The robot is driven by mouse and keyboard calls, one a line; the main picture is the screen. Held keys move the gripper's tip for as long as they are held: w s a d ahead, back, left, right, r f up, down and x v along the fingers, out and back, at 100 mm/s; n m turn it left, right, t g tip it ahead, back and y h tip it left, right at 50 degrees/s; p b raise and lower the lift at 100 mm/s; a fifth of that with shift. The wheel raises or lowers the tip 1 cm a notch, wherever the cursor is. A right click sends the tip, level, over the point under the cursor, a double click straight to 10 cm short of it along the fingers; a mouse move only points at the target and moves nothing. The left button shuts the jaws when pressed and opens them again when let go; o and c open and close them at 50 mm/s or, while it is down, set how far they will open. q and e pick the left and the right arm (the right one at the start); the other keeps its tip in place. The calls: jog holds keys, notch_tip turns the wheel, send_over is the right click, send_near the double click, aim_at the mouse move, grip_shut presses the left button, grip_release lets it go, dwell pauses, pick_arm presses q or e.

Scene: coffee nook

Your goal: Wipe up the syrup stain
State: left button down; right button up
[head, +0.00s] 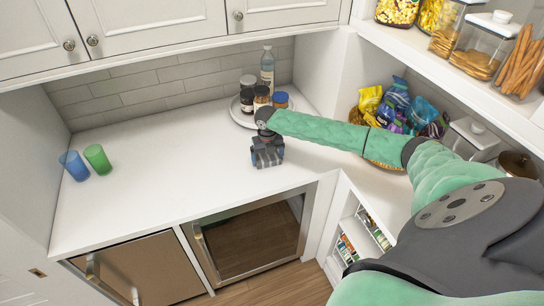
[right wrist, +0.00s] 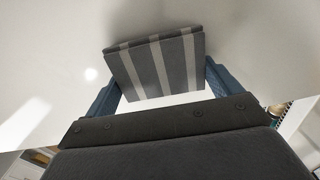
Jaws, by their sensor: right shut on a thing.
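My right gripper (head: 267,155) is over the white counter (head: 180,150), in front of the round tray. Its blue fingers are shut on a folded dark grey cloth with light stripes (right wrist: 158,65), which shows between them in the right wrist view. The cloth is at or just above the counter top; I cannot tell whether it touches. I see no syrup stain on the visible counter; the gripper and cloth hide the patch beneath them. My left gripper is not in view.
A round tray (head: 237,116) with jars and a clear bottle (head: 267,68) stands behind the gripper. Blue (head: 74,165) and green (head: 97,159) cups stand at the left. Snack bags (head: 395,105) fill a basket at the right, near my arm. The counter's middle left is clear.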

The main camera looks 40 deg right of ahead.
jog(key=shift+w+a, duration=0.1)
jog(key=shift+a, duration=0.6)
jog(key=shift+f, duration=0.1)
jog(key=shift+w+r, duration=0.15)
jog(key=shift+r, duration=2.9)
jog(key=shift+r, duration=0.1)
jog(key=shift+r, duration=1.4)
